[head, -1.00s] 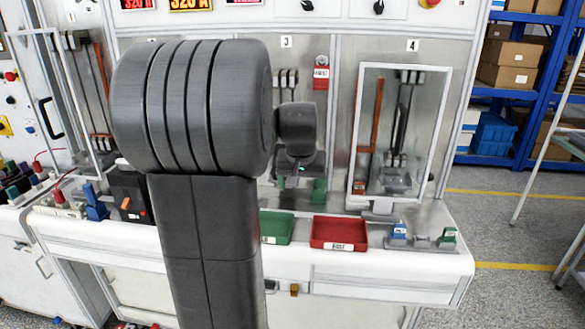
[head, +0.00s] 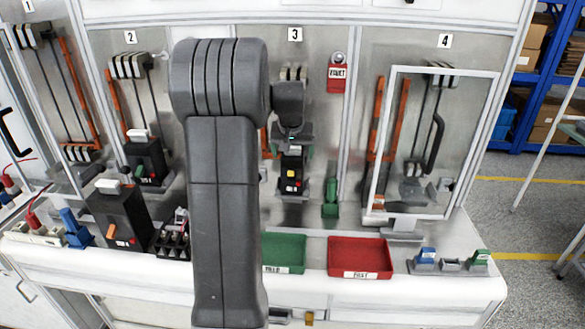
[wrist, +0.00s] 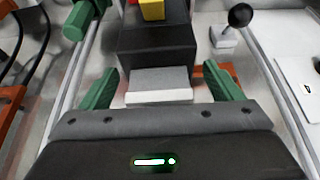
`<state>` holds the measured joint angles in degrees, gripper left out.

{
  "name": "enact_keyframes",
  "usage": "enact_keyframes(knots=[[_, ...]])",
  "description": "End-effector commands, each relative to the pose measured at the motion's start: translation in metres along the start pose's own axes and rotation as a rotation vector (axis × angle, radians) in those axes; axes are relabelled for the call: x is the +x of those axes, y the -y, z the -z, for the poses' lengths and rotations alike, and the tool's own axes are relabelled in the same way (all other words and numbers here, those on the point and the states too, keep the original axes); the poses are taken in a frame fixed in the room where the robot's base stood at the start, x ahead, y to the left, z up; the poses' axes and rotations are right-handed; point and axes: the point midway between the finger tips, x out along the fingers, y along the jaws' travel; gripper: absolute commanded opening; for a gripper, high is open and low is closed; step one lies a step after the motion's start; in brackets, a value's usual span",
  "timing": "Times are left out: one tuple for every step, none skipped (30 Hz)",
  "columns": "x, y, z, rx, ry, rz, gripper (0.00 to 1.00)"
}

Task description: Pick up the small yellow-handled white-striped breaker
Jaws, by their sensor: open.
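The small black breaker (head: 291,178) with a yellow handle and a red part stands in bay 3 in the head view. In the wrist view the breaker (wrist: 157,52) is straight ahead, its yellow handle (wrist: 152,10) cut by the top edge. A grey block with a white stripe (wrist: 158,96) is at its near end. My gripper (wrist: 161,84) is open, with its green fingers on either side of that striped end and visible gaps to both. In the head view my gripper (head: 291,148) is just above the breaker; its fingers are partly hidden.
A green upright part (head: 330,198) stands close right of the breaker. Green (head: 284,254) and red (head: 360,258) trays sit on the front ledge. A larger black breaker (head: 118,215) is at left. A framed door (head: 437,72) stands at bay 4. A black knob (wrist: 239,15) is upper right in the wrist view.

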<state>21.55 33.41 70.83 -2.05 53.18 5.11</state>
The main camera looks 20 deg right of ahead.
Motion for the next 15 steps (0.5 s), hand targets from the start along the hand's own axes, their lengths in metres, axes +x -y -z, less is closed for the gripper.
enact_keyframes(knots=[[0.0026,-0.0001,-0.0014,0.000,0.006,0.000,0.85],[0.0046,-0.0002,-0.0015,0.000,0.006,0.000,0.85],[0.0064,-0.0001,-0.0016,0.000,0.004,0.000,0.85],[0.0073,-0.0001,-0.0016,0.000,0.004,0.000,0.85],[0.0078,-0.0001,-0.0017,0.001,0.003,0.000,0.85],[0.0082,-0.0001,-0.0019,0.001,0.003,0.000,0.85],[0.0083,0.0000,-0.0019,0.001,0.003,0.000,0.85],[0.0083,0.0000,-0.0020,0.001,0.003,0.000,0.85],[0.0083,0.0000,-0.0020,0.001,0.003,0.000,0.85],[0.0083,0.0000,-0.0020,0.001,0.003,0.000,0.85],[0.0082,0.0000,-0.0020,0.001,0.003,0.000,0.82],[0.0082,0.0000,-0.0020,0.001,0.003,0.000,0.74],[0.0082,0.0000,-0.0020,0.001,0.003,0.000,0.68],[0.0081,0.0001,-0.0020,0.001,0.003,0.000,0.62],[0.0081,0.0001,-0.0020,0.000,0.003,0.000,0.54]])
